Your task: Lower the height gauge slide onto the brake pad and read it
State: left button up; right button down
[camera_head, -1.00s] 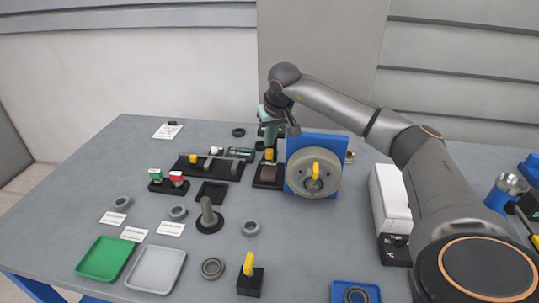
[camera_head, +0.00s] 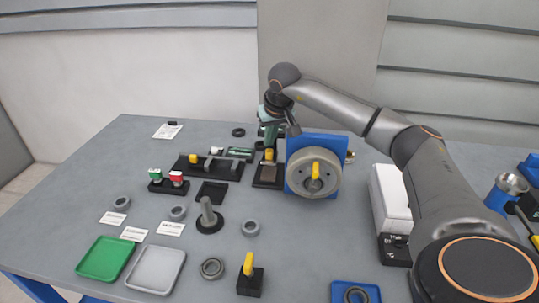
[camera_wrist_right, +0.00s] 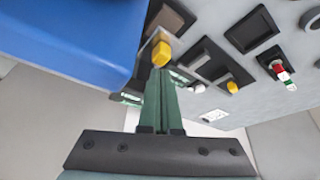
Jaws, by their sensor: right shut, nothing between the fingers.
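The height gauge (camera_head: 257,183) has a black base and stands just left of the blue plate on the table. Its yellow slide knob (camera_head: 269,154) sits above the brown brake pad (camera_head: 269,173). In the right wrist view the yellow knob (camera_wrist_right: 161,53) is just beyond my fingertips, and the brown pad (camera_wrist_right: 172,18) is near the top edge. My right gripper (camera_head: 270,140), with green fingers, is shut and empty, pointing down just above the knob. I cannot tell whether it touches the knob. The gauge's upper part is partly hidden by the fingers. My left gripper is out of view.
The blue plate (camera_head: 333,143) with a grey wheel (camera_head: 326,183) stands close on the right of the gauge. A black fixture (camera_head: 220,172) with a yellow knob lies to the left. Green (camera_head: 80,268) and grey trays (camera_head: 134,275) are at the front left.

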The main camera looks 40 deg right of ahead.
jog(key=shift+f+b, duration=0.45)
jog(key=shift+f, duration=0.5)
notch_tip(320, 180, up, 7)
jog(key=p, duration=0.7)
jog(key=shift+r, duration=1)
